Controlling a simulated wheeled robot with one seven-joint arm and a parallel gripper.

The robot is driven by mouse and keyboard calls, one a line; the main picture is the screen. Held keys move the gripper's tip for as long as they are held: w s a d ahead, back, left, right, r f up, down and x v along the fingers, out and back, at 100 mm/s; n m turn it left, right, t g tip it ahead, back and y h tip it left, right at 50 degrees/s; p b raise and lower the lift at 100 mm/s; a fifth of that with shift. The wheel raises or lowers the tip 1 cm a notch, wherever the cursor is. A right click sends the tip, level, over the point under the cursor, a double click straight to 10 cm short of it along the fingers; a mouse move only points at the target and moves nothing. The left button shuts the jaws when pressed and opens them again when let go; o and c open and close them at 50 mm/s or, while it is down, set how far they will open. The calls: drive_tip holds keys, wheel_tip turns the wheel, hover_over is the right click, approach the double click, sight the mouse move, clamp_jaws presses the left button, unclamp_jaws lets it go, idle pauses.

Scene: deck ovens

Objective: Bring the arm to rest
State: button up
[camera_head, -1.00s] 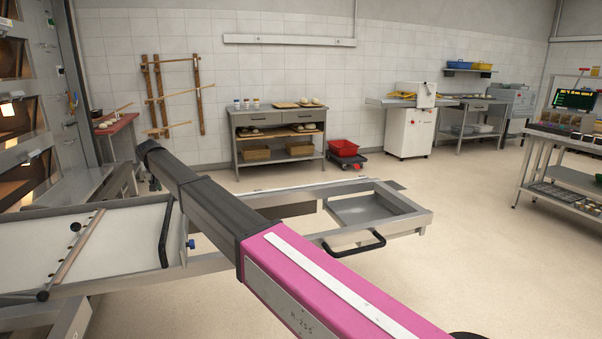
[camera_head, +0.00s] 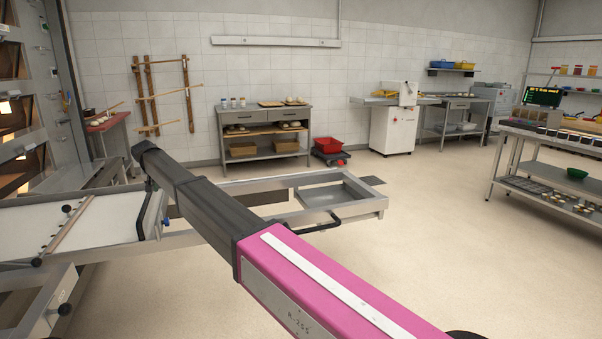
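My arm, with a pink link and a dark grey link, stretches from the lower right to the upper left of the head view. At its far end is my gripper (camera_head: 146,165), small and dark, partly hidden by the arm. I cannot tell whether its fingers are open or shut. The arm passes in front of a metal loader frame (camera_head: 190,238) with a pale belt (camera_head: 95,228) and a shallow tray section (camera_head: 335,195).
Deck ovens (camera_head: 22,140) stand at the left. A steel worktable (camera_head: 265,118) with bread, a red crate (camera_head: 327,145) and a white machine (camera_head: 393,130) are along the back wall. A metal rack (camera_head: 560,142) stands at the right. The floor (camera_head: 420,235) between is clear.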

drive_tip(key=shift+m+g+h, duration=0.3)
drive_tip(key=shift+m+g, duration=0.1)
drive_tip(key=shift+g, duration=0.3)
drive_tip(key=d+f, duration=0.3)
drive_tip(key=d, duration=0.4)
drive_tip(key=d+f, duration=0.4)
drive_tip(key=d, duration=0.4)
drive_tip(key=w+d+f, duration=0.1)
drive_tip(key=d+f, duration=0.3)
drive_tip(key=d, duration=0.3)
drive_tip(key=shift+w+d, duration=0.1)
drive_tip(key=shift+d, duration=0.2)
drive_tip(key=s+d+f+m+g, duration=0.1)
drive_tip(key=s+d+f, duration=0.4)
drive_tip(key=d, duration=0.8)
drive_tip(key=s+d+f+g, duration=0.1)
drive_tip(key=s+d+f, duration=0.35)
drive_tip(key=d, duration=0.75)
drive_tip(key=s+d+f+m, duration=0.1)
drive_tip(key=s+d+f, duration=0.4)
drive_tip(key=d, duration=0.8)
drive_tip(key=s+d+f+m+g+y, duration=0.1)
drive_tip(key=s+d+f, duration=0.3)
drive_tip(key=s+d, duration=1)
drive_tip(key=shift+s+m+g, duration=0.2)
drive_tip(key=shift+m+g, duration=0.1)
